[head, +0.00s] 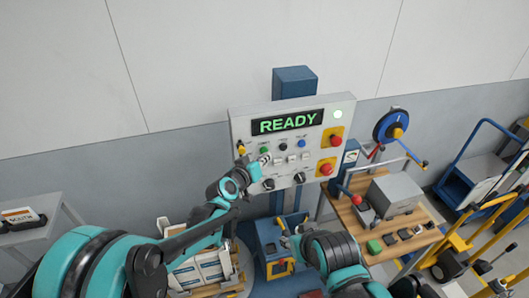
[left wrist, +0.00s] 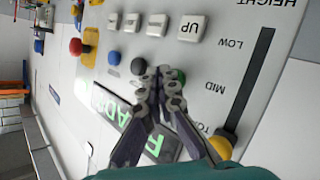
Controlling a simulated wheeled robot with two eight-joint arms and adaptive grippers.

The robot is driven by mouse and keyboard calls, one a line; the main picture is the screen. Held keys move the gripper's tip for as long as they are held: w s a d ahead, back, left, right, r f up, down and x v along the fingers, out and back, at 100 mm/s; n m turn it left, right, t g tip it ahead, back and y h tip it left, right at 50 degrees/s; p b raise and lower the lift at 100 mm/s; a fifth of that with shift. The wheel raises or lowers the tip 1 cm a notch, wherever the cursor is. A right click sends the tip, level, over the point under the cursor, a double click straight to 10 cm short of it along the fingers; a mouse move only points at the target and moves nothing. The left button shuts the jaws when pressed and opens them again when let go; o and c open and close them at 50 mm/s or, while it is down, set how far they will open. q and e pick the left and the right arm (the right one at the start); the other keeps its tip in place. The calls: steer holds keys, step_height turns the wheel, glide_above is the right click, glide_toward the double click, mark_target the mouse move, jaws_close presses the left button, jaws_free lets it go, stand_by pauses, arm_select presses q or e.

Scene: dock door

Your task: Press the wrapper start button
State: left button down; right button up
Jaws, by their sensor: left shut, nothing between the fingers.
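The wrapper control panel (head: 245,120) has a lit green READY display (head: 287,122). Below it are a green button (head: 264,150), a black one (head: 283,147) and a blue one (head: 301,143). Their labels are too small to read. My left gripper (head: 263,162) is shut and empty in front of the panel, just below the green button. In the left wrist view, the picture is upside down; the closed fingertips (left wrist: 160,73) lie between the black button (left wrist: 138,66) and the partly hidden green button (left wrist: 181,75). Contact cannot be told. My right gripper (head: 285,228) is low, below the panel; its jaws are unclear.
White keys (head: 291,158), black knobs (head: 299,178) and red buttons on yellow plates (head: 336,140) crowd the panel.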

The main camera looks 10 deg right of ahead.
arm_select(q)
steer(key=shift+w, duration=0.5)
stand_by(0.5)
steer(key=shift+s, duration=0.1)
steer(key=shift+s+b, duration=0.35)
steer(key=shift+s, duration=0.45)
